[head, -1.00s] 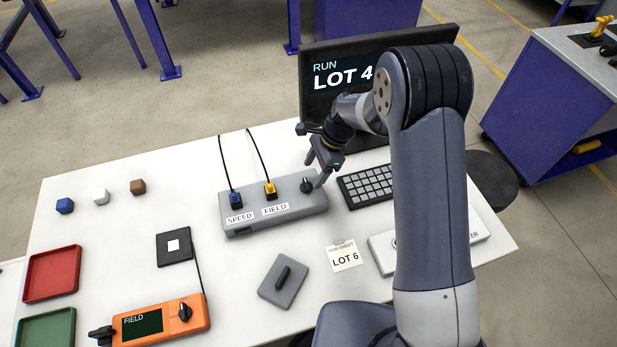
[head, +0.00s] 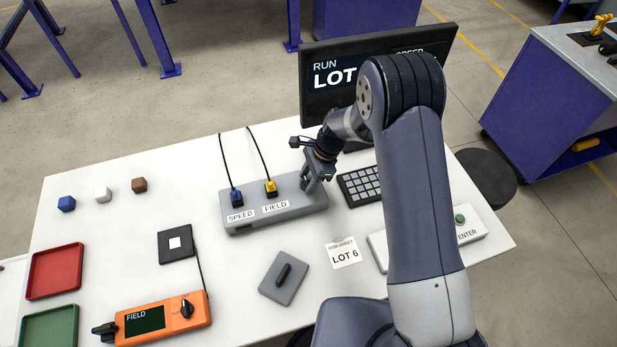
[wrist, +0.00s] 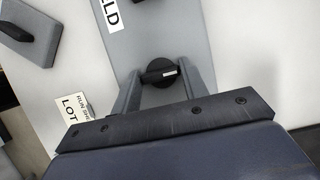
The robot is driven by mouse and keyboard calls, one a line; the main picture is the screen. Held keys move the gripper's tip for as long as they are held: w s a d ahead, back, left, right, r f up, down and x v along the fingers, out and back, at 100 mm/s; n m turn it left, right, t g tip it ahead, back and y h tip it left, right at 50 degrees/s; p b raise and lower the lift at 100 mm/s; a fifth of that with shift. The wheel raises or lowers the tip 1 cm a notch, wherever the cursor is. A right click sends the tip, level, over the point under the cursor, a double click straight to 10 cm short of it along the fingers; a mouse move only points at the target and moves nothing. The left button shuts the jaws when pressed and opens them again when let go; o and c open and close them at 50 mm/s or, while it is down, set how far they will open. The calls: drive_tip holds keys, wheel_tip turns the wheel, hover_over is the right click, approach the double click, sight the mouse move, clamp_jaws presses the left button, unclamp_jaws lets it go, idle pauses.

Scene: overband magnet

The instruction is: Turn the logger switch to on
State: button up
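The grey logger box (head: 290,207) stands on the white table, with a blue plug at SPEED and a yellow plug at FIELD. Its black rotary switch (wrist: 160,73) shows in the wrist view, with its bar lying crosswise and a white mark at the bar's right end. My gripper (head: 312,184) is over the right end of the box and hides the switch in the head view. In the wrist view my gripper (wrist: 162,80) has its fingers apart, one at each end of the bar. I cannot tell whether they touch it.
A monitor (head: 335,105) stands behind and a keyboard (head: 360,187) lies right of the box. In front are a LOT 6 sheet (head: 344,254), a grey plate with a black bar (head: 271,290), an orange FIELD meter (head: 165,322) and the ENTER box (head: 468,238).

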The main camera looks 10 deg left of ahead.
drive_tip(key=c, duration=0.4)
drive_tip(key=shift+f+n+b, duration=0.1)
drive_tip(key=shift+n+b, duration=0.3)
drive_tip(key=n+b, duration=0.2)
drive_tip(key=shift+w+a+n+g+h, duration=0.1)
drive_tip(key=shift+n+g+h, duration=0.3)
drive_tip(key=n+b, duration=0.1)
drive_tip(key=n, duration=0.1)
drive_tip(key=n+g+h+b, duration=0.1)
drive_tip(key=n, duration=0.1)
drive_tip(key=shift+a+n+h+b, duration=0.1)
drive_tip(key=shift+n+h+b, duration=0.2)
drive_tip(key=n+h+b, duration=0.1)
drive_tip(key=n, duration=0.1)
drive_tip(key=n+h, duration=0.1)
drive_tip(key=n, duration=0.2)
drive_tip(key=shift+a+b, duration=0.15)
drive_tip(key=shift+b, duration=0.2)
drive_tip(key=n, duration=0.2)
drive_tip(key=n+h, duration=0.1)
drive_tip(key=n, duration=0.1)
drive_tip(key=shift+a+h+b, duration=0.1)
drive_tip(key=shift+h+b, duration=0.2)
drive_tip(key=shift+b, duration=0.05)
drive_tip(key=shift+n, duration=0.5)
